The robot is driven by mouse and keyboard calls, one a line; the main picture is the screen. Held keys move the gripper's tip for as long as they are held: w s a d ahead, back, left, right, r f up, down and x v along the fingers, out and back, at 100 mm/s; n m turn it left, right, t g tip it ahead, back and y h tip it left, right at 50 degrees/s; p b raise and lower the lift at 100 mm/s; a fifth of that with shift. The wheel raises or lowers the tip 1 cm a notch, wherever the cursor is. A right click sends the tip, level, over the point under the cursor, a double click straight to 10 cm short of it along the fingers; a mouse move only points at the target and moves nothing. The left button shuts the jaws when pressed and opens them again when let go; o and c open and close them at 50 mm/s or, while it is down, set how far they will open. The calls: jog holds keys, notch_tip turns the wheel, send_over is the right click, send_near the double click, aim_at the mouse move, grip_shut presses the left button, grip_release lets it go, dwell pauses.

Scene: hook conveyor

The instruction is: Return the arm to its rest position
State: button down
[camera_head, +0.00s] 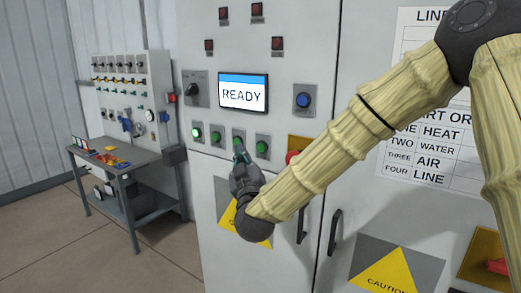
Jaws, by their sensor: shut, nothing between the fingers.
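My arm comes in from the right with a pale yellow ribbed cover and dark joints. My gripper (240,154) is shut and empty. It is in front of the grey control cabinet (270,20), with its tip at the row of green buttons. One green button (262,147) is just to its right, and another (216,136) is to its left. I cannot tell whether the tip touches the button behind it. The screen (243,92) above reads READY.
A red knob (291,157) on a yellow plate is beside my forearm, partly hidden. Door handles (302,225) stick out below. A workbench (125,160) with a switch panel stands at the left. The floor at the lower left is clear.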

dwell(0.3)
jog(key=s+d+f+m+g, duration=0.1)
jog(key=s+d+f+g, duration=0.3)
jog(key=f, duration=1.1)
jog(key=s+d+f+m+g+b, duration=0.1)
jog(key=s+d+f+g, duration=0.35)
jog(key=f, duration=1.05)
jog(key=s+f+m+g, duration=0.15)
jog(key=s+f, duration=0.45)
jog(key=f, duration=0.9)
jog(key=s+d+f+m+g+h, duration=0.1)
jog(key=s+d+f+g, duration=0.25)
jog(key=s+f, duration=0.45)
jog(key=s+d+f+m+g, duration=0.1)
jog(key=s+d+f+g, duration=0.2)
jog(key=s+d+f, duration=0.5)
jog(key=s+d+f+m+g, duration=0.1)
jog(key=s+f+g, duration=0.1)
jog(key=s, duration=0.7)
jog(key=s+d+f+m+g+h+b, duration=0.1)
jog(key=s+d+f+g, duration=0.1)
jog(key=s, duration=0.8)
jog(key=shift+d+g+h, duration=0.3)
jog(key=shift+g, duration=0.05)
